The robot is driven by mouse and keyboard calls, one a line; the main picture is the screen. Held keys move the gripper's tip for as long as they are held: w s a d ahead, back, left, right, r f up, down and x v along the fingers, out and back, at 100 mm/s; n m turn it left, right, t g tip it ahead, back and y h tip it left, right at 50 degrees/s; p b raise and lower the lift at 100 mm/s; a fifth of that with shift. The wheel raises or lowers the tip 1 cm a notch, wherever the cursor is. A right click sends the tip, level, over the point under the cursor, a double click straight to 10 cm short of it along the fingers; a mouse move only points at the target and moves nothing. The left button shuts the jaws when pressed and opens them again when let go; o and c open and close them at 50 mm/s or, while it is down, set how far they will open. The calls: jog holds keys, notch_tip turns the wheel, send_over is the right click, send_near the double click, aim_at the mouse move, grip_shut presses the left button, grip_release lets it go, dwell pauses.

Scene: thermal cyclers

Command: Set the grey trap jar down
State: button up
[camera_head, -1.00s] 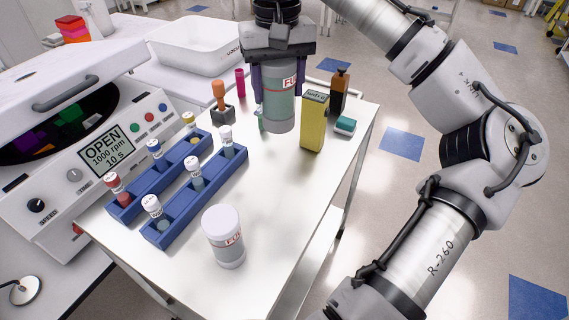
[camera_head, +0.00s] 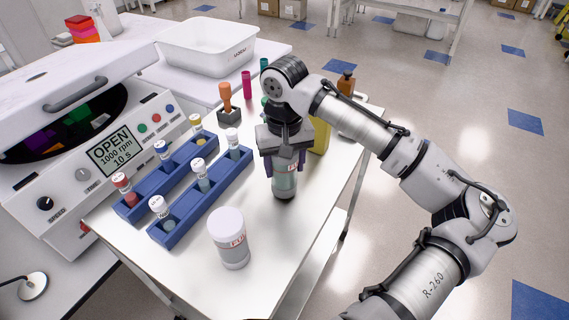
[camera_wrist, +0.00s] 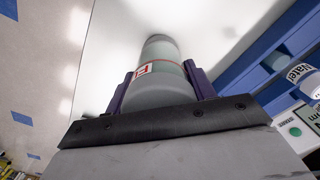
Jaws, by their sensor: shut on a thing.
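The grey trap jar (camera_head: 285,184), a grey-green cylinder with a red-and-white label, is upright in my gripper (camera_head: 286,163) over the middle of the white table (camera_head: 318,211). My gripper is shut on its upper part, with a purple finger on each side. The wrist view shows the jar (camera_wrist: 162,62) between the fingers of my gripper (camera_wrist: 160,86). I cannot tell whether its base touches the table.
A similar white-lidded jar (camera_head: 231,243) stands in front. Two blue racks (camera_head: 213,203) with capped tubes lie left. A yellow box (camera_head: 319,137), a brown bottle (camera_head: 346,82) and an orange-handled stamp (camera_head: 225,95) stand behind. The table's right edge is near.

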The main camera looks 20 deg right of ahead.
jog(key=shift+f, duration=0.4)
jog(key=shift+f, duration=0.1)
jog(key=o, duration=1.2)
notch_tip(320, 180, up, 12)
jog(key=shift+r+b, duration=0.1)
jog(key=shift+b, duration=0.45)
